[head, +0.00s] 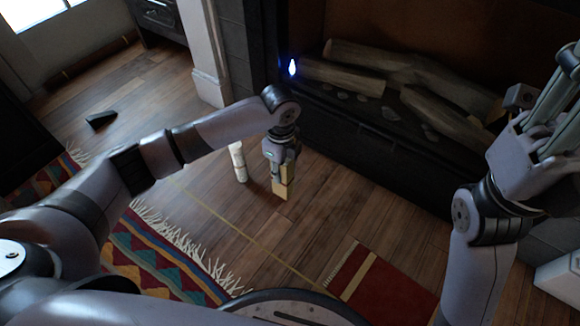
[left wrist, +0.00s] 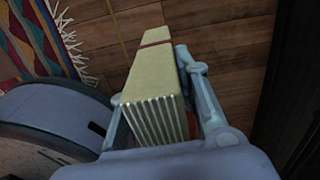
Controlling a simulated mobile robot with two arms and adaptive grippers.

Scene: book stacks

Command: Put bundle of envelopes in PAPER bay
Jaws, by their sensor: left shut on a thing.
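My left gripper (head: 278,160) points down over the wooden floor in front of the fireplace. It is shut on the bundle of envelopes (head: 283,187), a cream-tan block hanging below the fingers. In the left wrist view the bundle (left wrist: 155,75) sits between the two fingers, with a dark red band across it and several layered edges facing the camera. Whether its lower end touches the floor cannot be told. My right gripper (head: 555,115) is at the upper right, partly cut off by the frame; its jaw state is unclear. No bay marked PAPER can be made out.
A white cylinder (head: 238,162) stands on the floor just left of my left gripper. The fireplace (head: 350,150) with logs is behind. A fringed patterned rug (head: 150,255) and a red mat (head: 385,290) lie nearer. A small dark wedge (head: 101,119) lies far left. Bare floor lies between.

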